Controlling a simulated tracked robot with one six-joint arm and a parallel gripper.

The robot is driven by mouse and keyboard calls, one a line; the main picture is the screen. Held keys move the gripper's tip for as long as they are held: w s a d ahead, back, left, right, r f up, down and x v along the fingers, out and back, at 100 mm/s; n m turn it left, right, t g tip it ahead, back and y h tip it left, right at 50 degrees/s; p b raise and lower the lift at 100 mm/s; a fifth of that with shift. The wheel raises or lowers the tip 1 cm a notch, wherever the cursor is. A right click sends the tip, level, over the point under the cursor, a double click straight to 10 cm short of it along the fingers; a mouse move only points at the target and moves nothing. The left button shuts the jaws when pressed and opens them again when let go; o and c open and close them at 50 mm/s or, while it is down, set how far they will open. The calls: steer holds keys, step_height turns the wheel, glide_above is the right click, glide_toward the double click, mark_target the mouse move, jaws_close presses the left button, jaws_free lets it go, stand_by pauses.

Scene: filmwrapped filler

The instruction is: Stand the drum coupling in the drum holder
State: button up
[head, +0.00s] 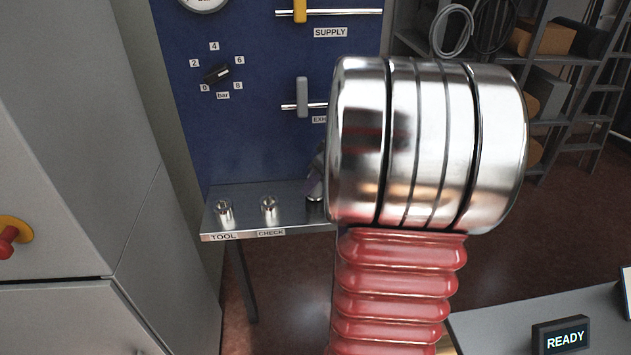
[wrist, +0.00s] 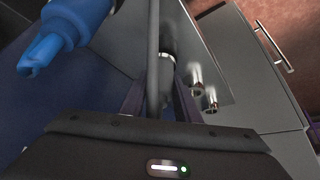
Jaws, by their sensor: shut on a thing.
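My gripper (wrist: 157,100) is shut on a slim grey thing (wrist: 153,60), which I take for the drum coupling with its hose. It runs upward between the two dark fingers in the wrist view. Just beyond the fingers stands a dark and silver round piece (wrist: 168,65), in line with the two cups and likely the drum holder. I cannot tell whether the coupling touches it or sits in it. In the head view my arm hides most of the gripper; only a grey-purple bit shows above the third place (head: 315,194) on the shelf. Its label is hidden.
The metal shelf (head: 245,190) carries two silver cups, over the labels TOOL (head: 223,210) and CHECK (head: 268,207). A blue panel (head: 250,130) with valve handles rises behind. A blue fitting (wrist: 65,35) is close by at upper left in the wrist view. Grey cabinets (head: 75,150) stand left.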

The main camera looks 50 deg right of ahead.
steer(key=shift+f, duration=0.15)
stand_by(0.3)
steer(key=o, duration=1.2)
steer(key=v, duration=1.3)
steer(key=shift+s+r, duration=0.2)
steer(key=shift+r, duration=0.15)
steer(key=shift+m+h, duration=0.3)
steer(key=shift+m, duration=0.2)
steer(key=s+a+f, duration=0.1)
steer(key=a, duration=1)
steer(key=s+a+f, duration=0.2)
steer(key=a, duration=1)
steer(key=s+a+f, duration=0.1)
steer(key=a+f, duration=0.1)
steer(key=a, duration=0.9)
steer(key=shift+s+a, duration=0.4)
